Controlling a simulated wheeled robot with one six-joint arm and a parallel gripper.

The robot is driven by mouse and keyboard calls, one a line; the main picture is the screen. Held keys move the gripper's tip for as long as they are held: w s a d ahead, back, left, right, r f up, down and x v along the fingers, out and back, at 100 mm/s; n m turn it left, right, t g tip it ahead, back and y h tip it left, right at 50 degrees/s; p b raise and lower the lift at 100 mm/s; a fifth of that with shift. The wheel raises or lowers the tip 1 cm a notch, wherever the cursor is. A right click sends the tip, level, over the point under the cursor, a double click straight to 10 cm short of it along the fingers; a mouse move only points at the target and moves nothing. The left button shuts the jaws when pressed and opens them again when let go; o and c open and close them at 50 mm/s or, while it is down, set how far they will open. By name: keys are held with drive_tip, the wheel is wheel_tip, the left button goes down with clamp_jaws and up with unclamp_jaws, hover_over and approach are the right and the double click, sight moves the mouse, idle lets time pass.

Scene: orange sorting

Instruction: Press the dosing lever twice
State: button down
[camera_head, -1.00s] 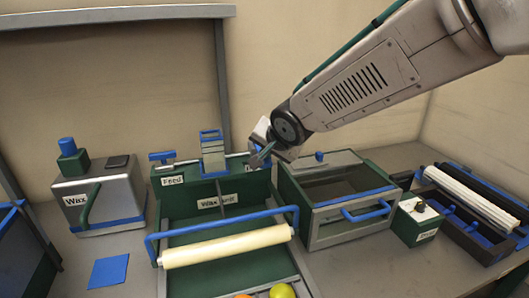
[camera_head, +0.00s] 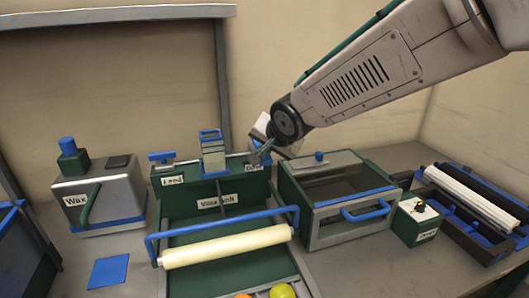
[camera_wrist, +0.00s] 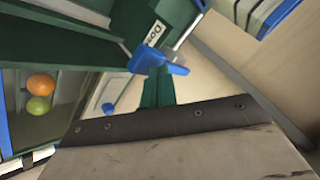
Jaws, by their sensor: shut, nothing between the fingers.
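The wax unit (camera_head: 217,202) is a green housing with a dose label (camera_head: 254,167) at its right end. In the wrist view the dosing lever (camera_wrist: 157,62) is a blue handle on a thin metal stem, beside a partly visible label (camera_wrist: 155,33). In the head view I cannot clearly make out this lever, because my gripper (camera_head: 261,153) is in front of that spot. My gripper is shut and empty, right at the dose end. Whether it touches the lever cannot be told.
A feed handle (camera_head: 162,157) stands at the unit's left end. A cream roller (camera_head: 225,246) and blue bar (camera_head: 222,222) lie in front, with fruit (camera_head: 282,291) below. A lidded box (camera_head: 350,210) stands close on the right. A wax canister (camera_head: 100,195) is at left.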

drive_tip(key=shift+r, duration=1.25)
drive_tip(key=shift+r, duration=0.1)
wheel_tip(320, 180, up, 5)
drive_tip(key=shift+f, duration=0.1)
idle(0.4)
drive_tip(key=s+d+f+n+g+h, duration=0.1)
drive_tip(key=s+d+f+g, duration=0.1)
drive_tip(key=s+d, duration=0.6)
drive_tip(key=s+d+f+n+g+h, duration=0.1)
drive_tip(key=s+d+f+n+g, duration=0.1)
drive_tip(key=s+d, duration=0.6)
drive_tip(key=s+d+f+n+g+h, duration=0.1)
drive_tip(key=s+d, duration=0.8)
drive_tip(key=s, duration=0.9)
drive_tip(key=shift+f+n+g, duration=0.3)
drive_tip(key=shift+f+g, duration=0.6)
drive_tip(key=shift+g, duration=0.3)
